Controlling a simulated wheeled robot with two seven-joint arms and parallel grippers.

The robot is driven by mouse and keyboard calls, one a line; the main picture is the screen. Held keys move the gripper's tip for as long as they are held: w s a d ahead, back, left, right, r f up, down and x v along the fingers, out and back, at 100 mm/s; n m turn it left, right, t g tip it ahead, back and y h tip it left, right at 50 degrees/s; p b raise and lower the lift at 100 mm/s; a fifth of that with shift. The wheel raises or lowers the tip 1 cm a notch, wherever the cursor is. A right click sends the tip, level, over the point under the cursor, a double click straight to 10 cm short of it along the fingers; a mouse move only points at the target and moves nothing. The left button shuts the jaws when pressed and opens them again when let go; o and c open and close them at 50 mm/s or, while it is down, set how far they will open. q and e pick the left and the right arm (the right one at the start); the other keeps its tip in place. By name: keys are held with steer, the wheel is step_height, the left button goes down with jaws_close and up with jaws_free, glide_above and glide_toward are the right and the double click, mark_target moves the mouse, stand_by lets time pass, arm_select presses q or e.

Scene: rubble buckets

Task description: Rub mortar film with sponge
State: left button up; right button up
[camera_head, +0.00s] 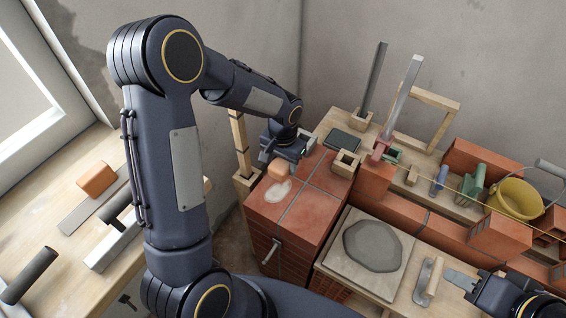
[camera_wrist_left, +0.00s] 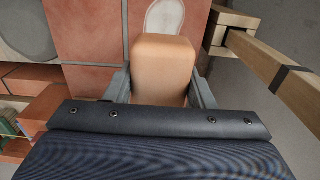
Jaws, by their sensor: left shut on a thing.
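My left gripper (camera_head: 285,160) is shut on a light orange sponge (camera_wrist_left: 163,65), with one finger on each side of it. The sponge also shows in the head view (camera_head: 279,170), above the top of the red brick pier (camera_head: 312,206). The pale mortar film (camera_head: 277,190) is a whitish patch on the pier top, just in front of the sponge. It shows beyond the sponge in the wrist view (camera_wrist_left: 165,17), partly hidden by it. I cannot tell whether the sponge touches the surface. My right gripper (camera_head: 464,281) is at the lower right, beside a wooden-handled trowel (camera_head: 428,282); its jaw opening is unclear.
A board with grey mortar (camera_head: 372,246) lies right of the pier. A low brick wall, yellow bucket (camera_head: 514,199), wooden frame (camera_head: 455,105) and upright tools stand behind. A wooden post (camera_head: 240,145) rises close left of my left gripper. Another orange block (camera_head: 97,180) lies on the left bench.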

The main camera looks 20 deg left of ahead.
mark_target(283, 186)
arm_select(q)
step_height(283, 186, down, 7)
steer(key=b, duration=0.6)
steer(key=shift+f, duration=0.2)
steer(key=s, duration=0.3)
steer(key=shift+a+r+b, duration=0.2)
steer(key=shift+r+b, duration=0.05)
steer(key=shift+b, duration=0.05)
steer(key=shift+s+a, duration=0.1)
steer(key=shift+s, duration=0.75)
steer(key=shift+f+b, duration=0.55)
steer(key=shift+b, duration=0.1)
steer(key=shift+w+d+f, duration=0.1)
steer(key=shift+w+d, duration=0.05)
steer(key=shift+w, duration=0.95)
steer(key=shift+w+d, duration=0.15)
steer(key=shift+w, duration=0.95)
